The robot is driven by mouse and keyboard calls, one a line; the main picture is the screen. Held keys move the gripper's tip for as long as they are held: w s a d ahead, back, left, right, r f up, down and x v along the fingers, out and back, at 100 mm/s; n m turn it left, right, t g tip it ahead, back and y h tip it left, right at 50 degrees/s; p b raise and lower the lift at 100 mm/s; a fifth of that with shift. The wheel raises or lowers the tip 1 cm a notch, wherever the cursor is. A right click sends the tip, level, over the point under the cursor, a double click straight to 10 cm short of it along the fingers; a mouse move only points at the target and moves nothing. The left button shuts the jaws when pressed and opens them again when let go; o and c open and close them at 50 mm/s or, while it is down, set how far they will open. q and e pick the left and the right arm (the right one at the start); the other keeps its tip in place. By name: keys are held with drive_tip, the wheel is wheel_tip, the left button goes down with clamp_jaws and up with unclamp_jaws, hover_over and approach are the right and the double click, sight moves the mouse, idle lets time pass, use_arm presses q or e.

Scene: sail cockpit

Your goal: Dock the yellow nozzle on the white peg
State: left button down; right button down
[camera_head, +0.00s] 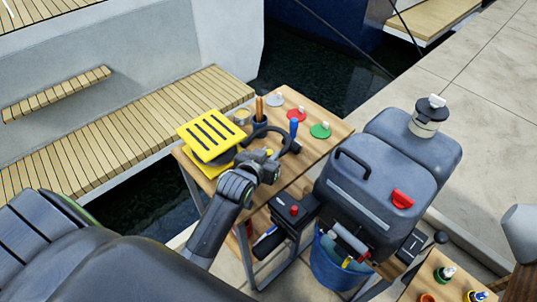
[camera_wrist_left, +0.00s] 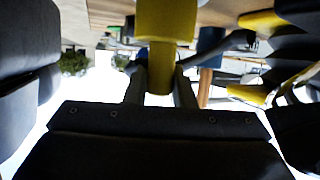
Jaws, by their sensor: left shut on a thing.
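The yellow nozzle (camera_wrist_left: 165,22) fills the top centre of the left wrist view, a wide block with a narrower round neck. My left gripper (camera_wrist_left: 160,82) is shut on that neck. In the head view my left gripper (camera_head: 268,166) is over the near part of the wooden table, and I cannot make out the nozzle there. Three discs with small white tops stand along the table's far right side: a pale grey one with a white peg (camera_head: 278,97), a red one (camera_head: 297,114) and a green one (camera_head: 319,131). My right gripper is not in view.
A yellow slotted plate (camera_head: 208,134) sits tilted left of my gripper. A black ring-shaped hose (camera_head: 288,134), a blue-handled tool (camera_head: 293,128) and a dark cup with an orange-brown handle (camera_head: 259,110) stand close by. A large grey canister unit (camera_head: 375,185) is to the right.

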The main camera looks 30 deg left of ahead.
use_arm(q)
drive_tip(key=shift+f, duration=0.1)
drive_tip(key=c, duration=1.2)
unclamp_jaws()
drive_tip(key=shift+c, duration=0.2)
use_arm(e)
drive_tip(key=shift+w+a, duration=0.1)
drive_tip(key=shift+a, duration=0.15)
use_arm(q)
drive_tip(key=shift+s, duration=0.25)
drive_tip(key=v, duration=1.1)
drive_tip(key=shift+s+r+b, duration=0.25)
drive_tip(key=shift+b, duration=0.05)
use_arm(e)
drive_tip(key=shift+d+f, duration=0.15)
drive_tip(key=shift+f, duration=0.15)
